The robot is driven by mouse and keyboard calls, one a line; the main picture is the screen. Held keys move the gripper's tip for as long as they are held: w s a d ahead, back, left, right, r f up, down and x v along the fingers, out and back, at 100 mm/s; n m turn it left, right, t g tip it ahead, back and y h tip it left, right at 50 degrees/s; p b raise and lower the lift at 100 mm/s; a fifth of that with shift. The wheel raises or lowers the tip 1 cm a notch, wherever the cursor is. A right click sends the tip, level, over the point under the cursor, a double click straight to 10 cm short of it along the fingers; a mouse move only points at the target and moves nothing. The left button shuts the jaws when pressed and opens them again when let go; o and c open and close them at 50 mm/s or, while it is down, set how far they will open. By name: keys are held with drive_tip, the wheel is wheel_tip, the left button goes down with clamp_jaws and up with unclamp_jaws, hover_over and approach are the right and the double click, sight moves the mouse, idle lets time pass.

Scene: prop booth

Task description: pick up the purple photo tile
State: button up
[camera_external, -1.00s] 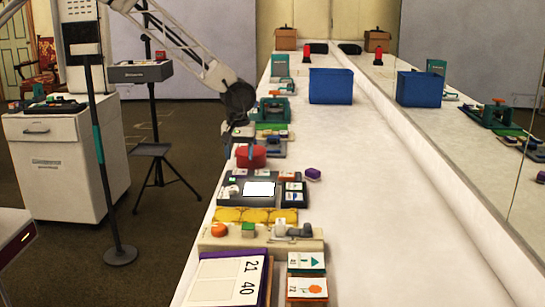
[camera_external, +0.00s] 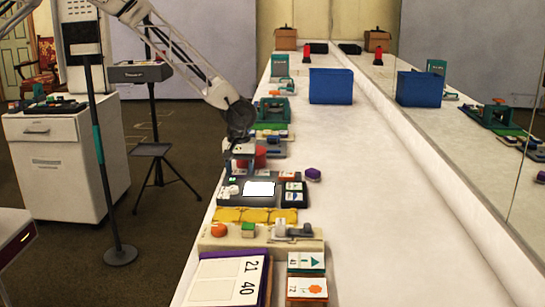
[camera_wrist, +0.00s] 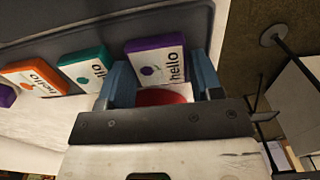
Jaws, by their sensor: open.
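A teal tile (camera_wrist: 83,68) and an orange tile (camera_wrist: 33,77) lie left of the purple one.
A red round thing (camera_external: 260,157) stands just behind my gripper. A small purple block (camera_external: 313,174) lies right of the tray. A yellow strip (camera_external: 255,216) lies in front. A blue bin (camera_external: 331,86) stands farther back. The counter's right side is clear.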

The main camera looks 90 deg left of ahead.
sight(238, 171)
idle(0.3)
drive_tip(key=c, duration=0.6)
drive_tip(key=shift+r, duration=0.15)
drive_tip(key=shift+r, duration=1.45)
drive_tip(key=shift+s+d+r, duration=0.1)
drive_tip(key=shift+s+r, duration=0.1)
drive_tip(key=shift+s, duration=0.05)
drive_tip(key=s+d, duration=0.2)
drive_tip(key=s, duration=0.2)
drive_tip(key=s+d+r, duration=0.1)
drive_tip(key=s+d, duration=0.1)
drive_tip(key=s, duration=0.3)
drive_tip(key=s+d, duration=0.1)
drive_tip(key=s, duration=0.4)
drive_tip(key=shift+s+d+r, duration=0.15)
drive_tip(key=shift+d+r, duration=0.05)
drive_tip(key=shift+d, duration=0.2)
drive_tip(key=w+d+r, duration=0.1)
drive_tip(key=w+d, duration=0.1)
drive_tip(key=w, duration=0.5)
drive_tip(key=w+d+r, duration=0.1)
drive_tip(key=w+d, duration=0.1)
drive_tip(key=w, duration=0.5)
drive_tip(key=w+d+r, duration=0.1)
drive_tip(key=w+d, duration=0.1)
drive_tip(key=w, duration=0.5)
drive_tip(key=shift+w, duration=0.4)
